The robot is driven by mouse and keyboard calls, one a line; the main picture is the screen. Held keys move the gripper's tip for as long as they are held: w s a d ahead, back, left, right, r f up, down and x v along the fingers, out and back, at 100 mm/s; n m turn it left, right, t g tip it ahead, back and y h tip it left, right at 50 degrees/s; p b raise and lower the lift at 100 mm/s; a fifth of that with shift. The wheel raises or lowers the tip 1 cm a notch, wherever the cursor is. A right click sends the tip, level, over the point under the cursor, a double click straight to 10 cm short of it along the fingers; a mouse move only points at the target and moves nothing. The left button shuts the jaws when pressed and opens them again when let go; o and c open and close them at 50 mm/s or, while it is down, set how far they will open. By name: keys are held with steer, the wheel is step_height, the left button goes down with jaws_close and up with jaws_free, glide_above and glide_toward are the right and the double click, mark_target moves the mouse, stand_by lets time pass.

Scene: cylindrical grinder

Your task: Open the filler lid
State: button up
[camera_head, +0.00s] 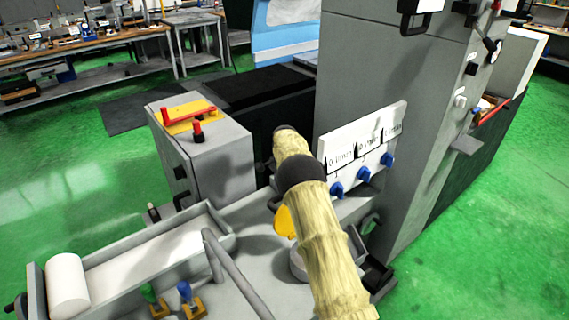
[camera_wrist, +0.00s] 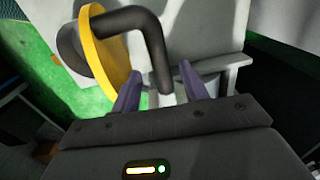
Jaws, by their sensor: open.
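The filler lid, a round yellow disc, stands tilted in the wrist view (camera_wrist: 103,58). My gripper (camera_wrist: 161,76) is open, with one purple finger on each side of the handle's end. I cannot tell whether either finger touches it. In the head view, part of the yellow lid (camera_head: 285,222) shows left of my arm, low on the grey machine. My arm hides the rest, and my gripper is not clear there.
A white panel with blue knobs (camera_head: 363,174) stands right of my arm, beside a tall grey column (camera_head: 395,80). A grey box with red levers (camera_head: 205,150) is on the left. A curved pipe (camera_head: 235,272) and a tray (camera_head: 140,262) lie at front left.

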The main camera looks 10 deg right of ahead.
step_height(320, 180, up, 14)
steer(key=b, duration=0.1)
steer(key=shift+s+d+f, duration=0.15)
steer(key=shift+s+d, duration=0.05)
steer(key=shift+s, duration=0.2)
steer(key=s+f+n+t, duration=0.2)
steer(key=s+n, duration=1)
steer(key=s, duration=2.6)
steer(key=shift+s+f+n, duration=0.2)
steer(key=shift+n, duration=0.1)
